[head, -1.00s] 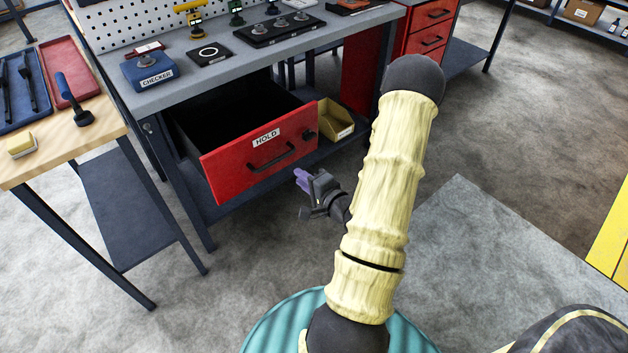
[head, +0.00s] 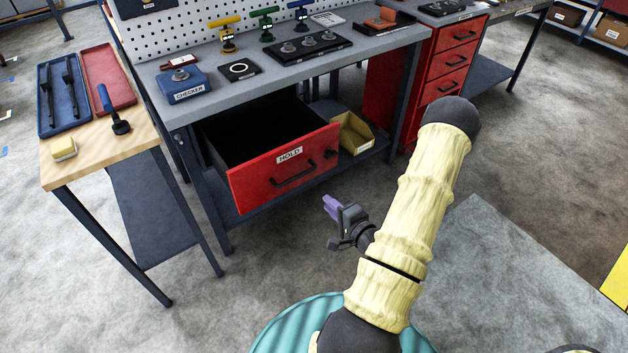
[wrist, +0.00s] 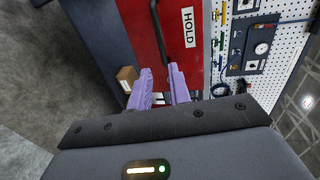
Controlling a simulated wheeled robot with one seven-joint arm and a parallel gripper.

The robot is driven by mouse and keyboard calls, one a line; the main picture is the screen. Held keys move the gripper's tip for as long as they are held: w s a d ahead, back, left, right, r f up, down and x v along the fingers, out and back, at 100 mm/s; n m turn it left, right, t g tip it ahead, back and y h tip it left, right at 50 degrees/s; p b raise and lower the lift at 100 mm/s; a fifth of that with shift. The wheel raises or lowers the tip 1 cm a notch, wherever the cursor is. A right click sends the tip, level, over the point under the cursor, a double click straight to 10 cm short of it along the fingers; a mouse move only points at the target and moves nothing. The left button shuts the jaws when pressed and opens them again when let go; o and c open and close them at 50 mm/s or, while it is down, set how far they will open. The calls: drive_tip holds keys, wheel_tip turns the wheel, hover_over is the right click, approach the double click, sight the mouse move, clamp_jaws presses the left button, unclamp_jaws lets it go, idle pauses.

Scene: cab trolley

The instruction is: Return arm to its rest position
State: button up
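My arm is folded in front of the bench in the head view. My gripper (head: 332,205) hangs at low height over the floor, in front of and apart from the open red HOLD drawer (head: 262,188). In the wrist view its two purple fingers (wrist: 160,84) stand apart with a narrow gap, and nothing shows held between them. The red drawer front (wrist: 165,30) with its dark handle and HOLD label lies beyond the fingertips. The part of the drawer's inside that I see looks dark and empty.
The grey bench (head: 215,105) carries a blue CHECKER box (head: 187,86) and a black tray (head: 297,48). A wooden side table (head: 90,168) stands left with blue and red trays. A yellow bin (head: 353,133) sits right of the drawer. Floor around my gripper is clear.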

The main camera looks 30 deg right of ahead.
drive_tip(key=shift+w+a, duration=0.1)
drive_tip(key=w+a+r+n+g, duration=0.35)
drive_tip(key=a+n+g, duration=0.35)
drive_tip(key=n, duration=0.4)
drive_tip(key=s+a+r+n+g, duration=0.6)
drive_tip(key=s+a+r, duration=0.2)
drive_tip(key=a+r, duration=0.3)
wheel_tip(320, 180, up, 15)
drive_tip(key=a+p, duration=0.1)
drive_tip(key=p, duration=1.5)
drive_tip(key=shift+a+n+h, duration=0.3)
